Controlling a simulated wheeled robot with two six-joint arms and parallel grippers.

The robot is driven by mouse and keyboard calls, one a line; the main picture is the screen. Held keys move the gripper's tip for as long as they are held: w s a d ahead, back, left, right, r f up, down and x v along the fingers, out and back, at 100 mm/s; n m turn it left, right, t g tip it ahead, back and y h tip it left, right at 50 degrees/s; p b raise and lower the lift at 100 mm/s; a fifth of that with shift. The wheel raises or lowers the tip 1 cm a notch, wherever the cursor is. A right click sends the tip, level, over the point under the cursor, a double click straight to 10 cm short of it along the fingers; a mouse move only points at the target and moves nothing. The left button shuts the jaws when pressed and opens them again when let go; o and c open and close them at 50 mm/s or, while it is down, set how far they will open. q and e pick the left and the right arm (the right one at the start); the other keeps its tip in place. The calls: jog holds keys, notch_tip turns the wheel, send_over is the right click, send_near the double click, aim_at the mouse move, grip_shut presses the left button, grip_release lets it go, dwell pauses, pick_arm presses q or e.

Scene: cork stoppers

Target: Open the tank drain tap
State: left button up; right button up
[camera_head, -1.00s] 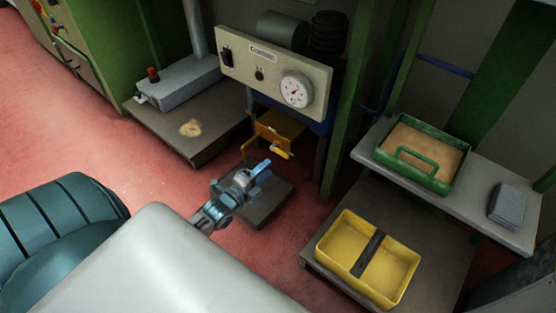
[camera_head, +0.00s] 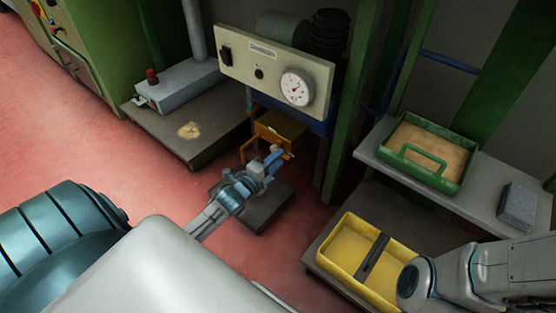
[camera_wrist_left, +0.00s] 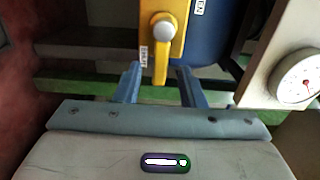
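The tank drain tap shows in the left wrist view as a yellow plate-like part with a grey round knob (camera_wrist_left: 163,30) and small labels. The blue tank (camera_wrist_left: 215,35) is behind it. In the head view the orange-yellow tap assembly (camera_head: 268,133) sits under the gauge panel, partly hidden by my left gripper (camera_head: 275,156). In the left wrist view this gripper (camera_wrist_left: 159,72) is open, its two fingers apart on either side of the yellow part's lower end. I cannot tell whether they touch it. My right gripper is not visible; only my right arm shows at lower right.
A gauge panel (camera_head: 276,76) is above the tap, beside a green post (camera_head: 347,110). A dark plate (camera_head: 265,207) lies below it on the red floor (camera_head: 150,180). A yellow tray (camera_head: 348,247) and a green-rimmed tray (camera_head: 461,176) stand to the right.

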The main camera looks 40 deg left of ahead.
pick_arm(q)
jog(key=shift+w, duration=0.55)
grip_shut()
